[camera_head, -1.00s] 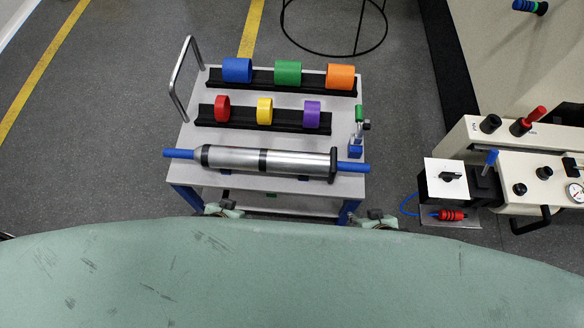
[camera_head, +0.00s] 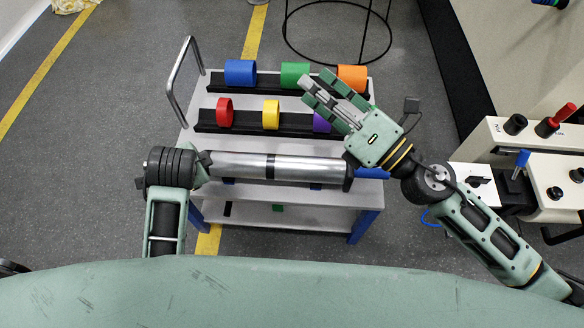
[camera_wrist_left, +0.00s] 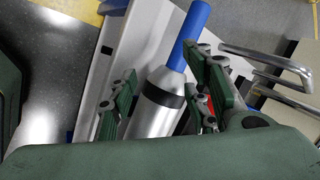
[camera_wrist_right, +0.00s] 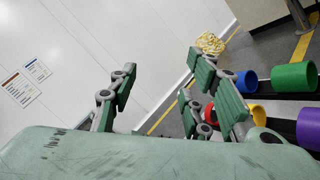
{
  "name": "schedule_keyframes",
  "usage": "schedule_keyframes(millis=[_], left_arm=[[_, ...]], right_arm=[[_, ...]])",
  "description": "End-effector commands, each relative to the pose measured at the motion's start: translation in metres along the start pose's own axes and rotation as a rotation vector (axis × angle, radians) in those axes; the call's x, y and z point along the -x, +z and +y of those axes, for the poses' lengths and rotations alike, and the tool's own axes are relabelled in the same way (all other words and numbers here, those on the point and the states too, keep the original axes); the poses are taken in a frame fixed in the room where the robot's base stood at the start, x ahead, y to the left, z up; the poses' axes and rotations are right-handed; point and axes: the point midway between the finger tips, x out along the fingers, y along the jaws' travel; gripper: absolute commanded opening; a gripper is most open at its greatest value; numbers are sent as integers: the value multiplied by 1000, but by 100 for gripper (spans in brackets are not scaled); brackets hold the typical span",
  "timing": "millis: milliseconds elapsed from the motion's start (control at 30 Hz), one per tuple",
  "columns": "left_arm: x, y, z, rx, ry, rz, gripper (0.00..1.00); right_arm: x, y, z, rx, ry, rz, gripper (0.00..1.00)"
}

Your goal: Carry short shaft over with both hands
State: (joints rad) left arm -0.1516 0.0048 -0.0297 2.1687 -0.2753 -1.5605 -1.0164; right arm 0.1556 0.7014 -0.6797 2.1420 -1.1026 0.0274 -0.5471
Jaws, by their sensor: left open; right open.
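The short shaft (camera_head: 238,166) is a silver cylinder with dark bands. It lies along the front edge of the cart top, its right blue end (camera_head: 372,173) partly behind my right arm; its left end is hidden by my left arm. My right gripper (camera_head: 332,98) is open and empty, raised above the cart over the right part of the racks. My left gripper (camera_wrist_left: 162,98) is open in the left wrist view. There the shaft's blue end (camera_wrist_left: 190,32) and silver body (camera_wrist_left: 152,118) show between its fingers, not gripped. Its fingers do not show clearly in the head view.
Black racks (camera_head: 262,131) on the cart (camera_head: 200,143) hold coloured rings, including a blue one (camera_head: 240,72) and a red one (camera_head: 224,111). A metal handle (camera_head: 172,85) rises at the cart's left. A bench with knobs (camera_head: 500,140) stands at right.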

Motion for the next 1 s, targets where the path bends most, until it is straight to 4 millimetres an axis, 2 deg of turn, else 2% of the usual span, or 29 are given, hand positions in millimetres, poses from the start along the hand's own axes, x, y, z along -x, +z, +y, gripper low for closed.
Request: schedule_keyframes(millis=[33,133,233,333,400,500,600,667,1000], left_arm=[[-2,1,-8,-56,4,-23,45],[-6,4,-20,-181,25,-70,45],[-8,6,-31,-304,55,-112,45],[-9,8,-41,-415,89,-143,45],[-9,9,-46,-479,112,-158,45],[-9,9,-50,-543,138,-170,45],[-9,10,-52,-576,150,-177,45],[-9,10,-52,-585,154,-178,45],[-11,11,-52,-588,155,-179,45]], right_arm=[[2,-18,-6,175,23,124,45],[21,-57,-33,501,56,386,45],[59,-79,-84,797,60,666,45],[110,-79,-141,1030,37,939,45],[145,-67,-175,1146,12,1105,45],[183,-51,-206,1240,-18,1275,45],[203,-40,-221,1281,-36,1363,45],[209,-37,-224,1291,-41,1387,45],[209,-38,-226,1290,-40,1390,45]])
